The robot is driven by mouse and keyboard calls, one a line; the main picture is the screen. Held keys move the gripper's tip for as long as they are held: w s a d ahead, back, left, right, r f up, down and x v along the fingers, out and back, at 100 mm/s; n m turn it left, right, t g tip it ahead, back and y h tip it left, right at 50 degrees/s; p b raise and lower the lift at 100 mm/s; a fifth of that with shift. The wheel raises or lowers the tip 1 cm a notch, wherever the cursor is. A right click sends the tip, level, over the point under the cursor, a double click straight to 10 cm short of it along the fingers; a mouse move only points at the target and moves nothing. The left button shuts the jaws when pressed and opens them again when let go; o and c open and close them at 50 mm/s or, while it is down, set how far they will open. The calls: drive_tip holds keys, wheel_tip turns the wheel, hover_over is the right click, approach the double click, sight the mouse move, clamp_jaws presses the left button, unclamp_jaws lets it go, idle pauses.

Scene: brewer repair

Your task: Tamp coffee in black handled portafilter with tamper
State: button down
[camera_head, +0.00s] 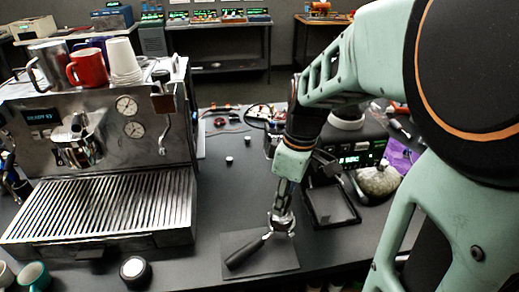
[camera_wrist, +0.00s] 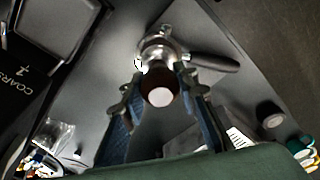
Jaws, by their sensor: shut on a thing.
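The black-handled portafilter (camera_head: 246,252) lies on a dark mat (camera_head: 280,262) near the table's front, its handle pointing to the lower left. In the wrist view its metal head and handle (camera_wrist: 213,62) show just beyond my fingers. My gripper (camera_head: 284,203) points down over the portafilter's head. In the wrist view my gripper (camera_wrist: 158,80) is shut on the tamper (camera_wrist: 160,97), whose dark handle with a pale round top sits between the fingers. The tamper's base is hidden, so I cannot tell whether it touches the coffee. The coffee itself is not visible.
A metal espresso machine (camera_head: 100,150) with cups on top stands at left. A black tray (camera_head: 330,204) and a unit with a green display (camera_head: 360,155) stand right of my gripper. A small black round container (camera_head: 135,272) is at front left. Table between machine and mat is mostly clear.

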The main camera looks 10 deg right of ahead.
drive_tip(key=shift+r+p, duration=1.45)
drive_tip(key=shift+r, duration=0.7)
drive_tip(key=shift+a, duration=0.1)
